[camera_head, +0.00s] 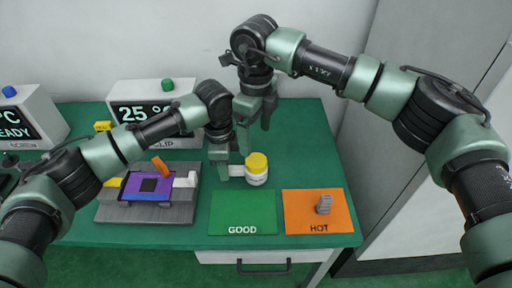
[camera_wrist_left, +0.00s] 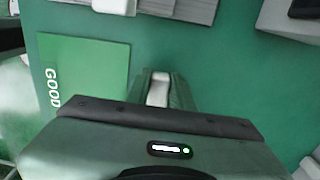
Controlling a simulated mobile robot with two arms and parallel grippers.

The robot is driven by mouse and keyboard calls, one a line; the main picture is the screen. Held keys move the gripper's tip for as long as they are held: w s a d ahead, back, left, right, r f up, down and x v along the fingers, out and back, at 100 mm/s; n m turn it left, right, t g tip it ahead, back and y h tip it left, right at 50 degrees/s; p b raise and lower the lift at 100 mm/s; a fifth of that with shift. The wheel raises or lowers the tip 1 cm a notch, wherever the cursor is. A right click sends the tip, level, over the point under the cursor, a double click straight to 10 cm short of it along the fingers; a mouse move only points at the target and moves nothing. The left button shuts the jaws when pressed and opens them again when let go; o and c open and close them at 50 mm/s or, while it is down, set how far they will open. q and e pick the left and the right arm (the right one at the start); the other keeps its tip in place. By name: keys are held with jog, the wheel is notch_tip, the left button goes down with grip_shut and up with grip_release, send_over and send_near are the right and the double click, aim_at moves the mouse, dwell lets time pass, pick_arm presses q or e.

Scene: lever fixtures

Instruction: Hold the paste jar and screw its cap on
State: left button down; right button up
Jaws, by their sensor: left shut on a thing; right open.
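The white paste jar (camera_head: 257,179) stands on the green table behind the GOOD mat. Its yellow cap (camera_head: 257,162) sits on top of it; whether the thread is engaged cannot be told. A white handle-like part (camera_head: 237,170) reaches left from the jar. My left gripper (camera_head: 232,162) is shut on this white part, which also shows between the fingers in the left wrist view (camera_wrist_left: 158,90). The jar body and cap are not visible in that view. My right gripper (camera_head: 258,112) is open and empty, above and behind the jar.
A green GOOD mat (camera_head: 242,220) and an orange HOT mat (camera_head: 292,218) with a small grey piece (camera_head: 323,204) lie in front. A grey fixture (camera_head: 125,213) with a purple plate and orange lever is left. Display boxes (camera_head: 127,94) stand behind. Table right of the jar is clear.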

jog(key=shift+r, duration=1.8)
jog(key=shift+o, duration=0.3)
jog(key=shift+f, duration=0.1)
jog(key=n+y, duration=0.5)
jog(key=n, duration=0.2)
send_near(257, 160)
jog(key=shift+h, duration=0.3)
jog(key=x, duration=0.8)
jog(key=shift+a+f, duration=0.1)
jog(key=shift+a, duration=0.2)
